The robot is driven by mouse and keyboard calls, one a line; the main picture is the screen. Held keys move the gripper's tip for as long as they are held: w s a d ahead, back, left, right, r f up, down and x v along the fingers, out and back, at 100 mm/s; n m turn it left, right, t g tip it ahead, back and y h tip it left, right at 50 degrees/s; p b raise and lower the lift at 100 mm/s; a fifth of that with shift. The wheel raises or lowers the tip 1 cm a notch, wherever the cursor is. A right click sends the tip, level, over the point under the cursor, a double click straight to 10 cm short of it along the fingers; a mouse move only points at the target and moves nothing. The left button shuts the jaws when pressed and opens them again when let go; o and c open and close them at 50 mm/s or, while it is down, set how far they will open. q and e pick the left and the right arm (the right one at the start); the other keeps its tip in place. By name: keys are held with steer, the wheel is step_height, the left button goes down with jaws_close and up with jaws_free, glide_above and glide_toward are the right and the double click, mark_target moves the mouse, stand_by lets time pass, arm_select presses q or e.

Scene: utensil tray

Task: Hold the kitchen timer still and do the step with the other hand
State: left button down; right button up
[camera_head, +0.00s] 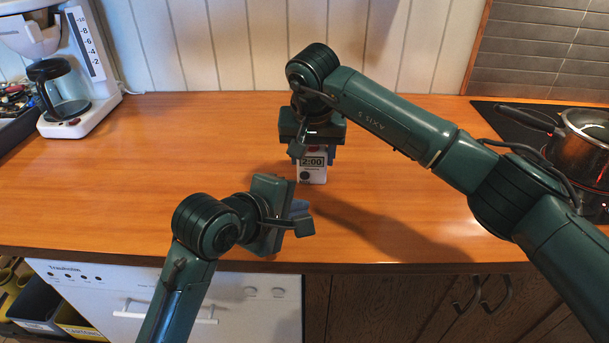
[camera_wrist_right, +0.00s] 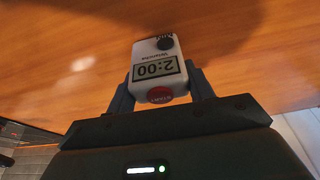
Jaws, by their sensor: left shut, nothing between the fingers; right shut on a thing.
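The white kitchen timer (camera_head: 312,174) stands on the wooden counter, its display reading 2:00. In the right wrist view the timer (camera_wrist_right: 158,70) shows its display, a red button and a dark knob. My right gripper (camera_head: 314,160) comes down over the timer from above and is shut on its sides; the two fingers (camera_wrist_right: 160,88) press it left and right. My left gripper (camera_head: 302,212) is shut and empty, in front of and a little left of the timer, apart from it. Its fingers are partly hidden behind its own wrist parts.
A coffee maker (camera_head: 70,108) with a glass pot stands at the back left. A pot (camera_head: 582,140) sits on a stove at the right, with a red glow beside it. The wooden counter (camera_head: 160,150) is clear left of the timer. Its front edge runs close under my left gripper.

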steer(key=o, duration=1.2)
steer(key=shift+c, duration=0.2)
